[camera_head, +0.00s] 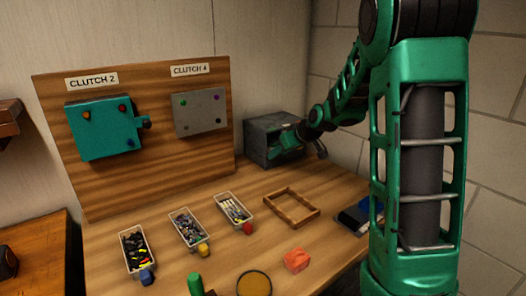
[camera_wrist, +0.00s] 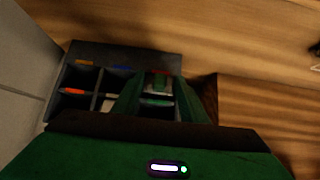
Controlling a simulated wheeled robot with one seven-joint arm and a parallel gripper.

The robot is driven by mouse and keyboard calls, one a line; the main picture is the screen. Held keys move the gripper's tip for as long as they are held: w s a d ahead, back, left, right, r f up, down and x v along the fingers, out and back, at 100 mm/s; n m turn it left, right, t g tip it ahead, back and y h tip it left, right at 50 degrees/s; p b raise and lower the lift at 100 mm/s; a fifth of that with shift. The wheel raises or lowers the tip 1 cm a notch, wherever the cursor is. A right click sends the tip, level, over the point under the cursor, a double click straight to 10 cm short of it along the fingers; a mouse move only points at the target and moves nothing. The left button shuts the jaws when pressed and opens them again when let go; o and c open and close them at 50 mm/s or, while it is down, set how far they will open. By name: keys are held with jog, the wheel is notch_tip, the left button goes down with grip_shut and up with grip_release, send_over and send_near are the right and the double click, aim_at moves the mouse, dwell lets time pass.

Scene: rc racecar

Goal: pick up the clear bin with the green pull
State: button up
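My gripper (camera_head: 287,141) is at the front of the dark grey cabinet (camera_head: 262,150) at the back of the bench. In the wrist view its two green fingers (camera_wrist: 158,98) stand apart over the cabinet's compartments (camera_wrist: 85,76). Between them is a pale, clear-looking bin (camera_wrist: 157,84) with a green strip across it and a red mark behind. This may be the bin with the green pull. I cannot tell whether the fingers touch it. The gripper body hides the near part.
Three clear bins stand on the bench, with a blue pull (camera_head: 146,277), a yellow pull (camera_head: 203,250) and a red pull (camera_head: 247,228). A wooden frame (camera_head: 291,207), an orange lump (camera_head: 296,261) and a round amber dish (camera_head: 254,284) lie nearby. A wooden board (camera_head: 150,160) stands behind.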

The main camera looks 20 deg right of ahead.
grip_shut()
jog(key=shift+r, duration=0.1)
